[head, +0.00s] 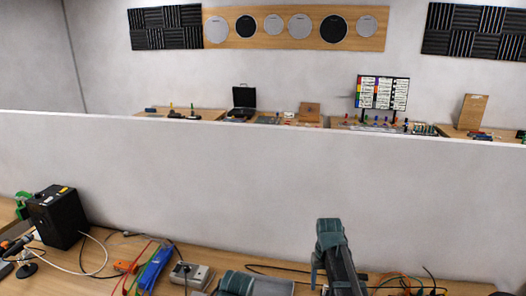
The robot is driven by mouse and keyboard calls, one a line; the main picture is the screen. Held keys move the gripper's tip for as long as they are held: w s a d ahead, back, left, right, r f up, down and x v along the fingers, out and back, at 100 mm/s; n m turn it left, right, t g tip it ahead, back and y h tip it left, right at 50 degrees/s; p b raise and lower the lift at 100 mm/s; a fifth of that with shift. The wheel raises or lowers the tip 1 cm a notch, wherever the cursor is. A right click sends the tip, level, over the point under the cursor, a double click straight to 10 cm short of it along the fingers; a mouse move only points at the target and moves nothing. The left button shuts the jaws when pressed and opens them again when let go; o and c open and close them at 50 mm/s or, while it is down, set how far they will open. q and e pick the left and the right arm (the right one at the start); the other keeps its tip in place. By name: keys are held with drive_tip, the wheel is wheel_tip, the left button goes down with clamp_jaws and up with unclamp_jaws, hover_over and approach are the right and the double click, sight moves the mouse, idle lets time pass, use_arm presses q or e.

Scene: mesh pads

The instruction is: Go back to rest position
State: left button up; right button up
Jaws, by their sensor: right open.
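My right gripper (330,232) stands up from the bottom edge, right of centre, in the head view. It is dark grey-green and open, with nothing seen in it. It shows in front of the pale partition and above the near bench (410,262). Another grey-green part of my arms shows at the bottom edge, left of it. My left gripper cannot be made out.
The near bench carries a black box (57,216), a blue block (155,268), a grey device (190,275) and loose cables. A pale partition (230,170) stands behind it. Farther benches hold a black case (243,100) and a labelled board (383,93).

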use_arm(q)
wheel_tip(320, 180, down, 12)
drive_tip(key=b, duration=0.9)
drive_tip(key=shift+b, duration=0.3)
use_arm(e)
drive_tip(key=s+a+f+n, duration=0.2)
drive_tip(key=s+a+f, duration=0.4)
drive_tip(key=s+a, duration=0.2)
drive_tip(key=s+a+f+n, duration=0.1)
drive_tip(key=s+a+f, duration=0.4)
drive_tip(key=s+a, duration=0.3)
drive_tip(key=shift+s+f+n+h, duration=0.35)
drive_tip(key=shift+s+n+h, duration=0.05)
drive_tip(key=shift+s, duration=0.7)
